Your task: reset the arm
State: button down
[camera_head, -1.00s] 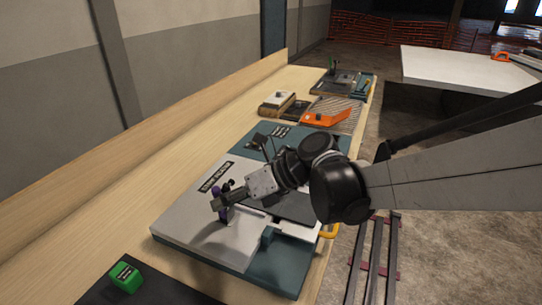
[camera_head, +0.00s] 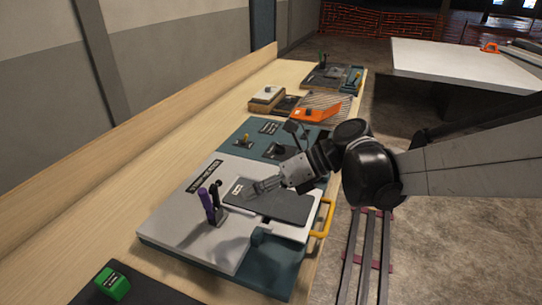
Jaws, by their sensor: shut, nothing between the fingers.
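My gripper (camera_head: 262,187) is shut and empty. It hangs over the dark grey plate (camera_head: 285,206) on the white-topped console (camera_head: 185,232); I cannot tell whether it touches the plate. My arm reaches in from the right. A purple-handled lever (camera_head: 206,203) stands nearly upright on the console, left of my gripper and apart from it. A black knobbed stick (camera_head: 215,190) stands close beside the lever.
A yellow handle (camera_head: 325,218) sticks out at the console's right edge. Behind are a teal panel with small knobs (camera_head: 244,139), an orange piece (camera_head: 317,108) and a cream box (camera_head: 267,97). A green block (camera_head: 112,284) is at the front left. The wooden bench (camera_head: 125,200) is bare on the left.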

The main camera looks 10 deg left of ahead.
jog(key=s+d+n+t+h, duration=0.2)
jog(key=d+n, duration=0.5)
jog(key=d, duration=0.5)
jog(key=s+d+n+t+h, duration=0.3)
jog(key=d+n+t+h, duration=0.2)
jog(key=d+n, duration=0.3)
jog(key=s+d+n+t+h, duration=0.3)
jog(key=d+n, duration=0.4)
jog(key=d, duration=0.9)
jog(key=shift+s+f+n+t+h, duration=0.2)
jog(key=shift+f+n+t+h, duration=0.15)
jog(key=shift+h, duration=0.45)
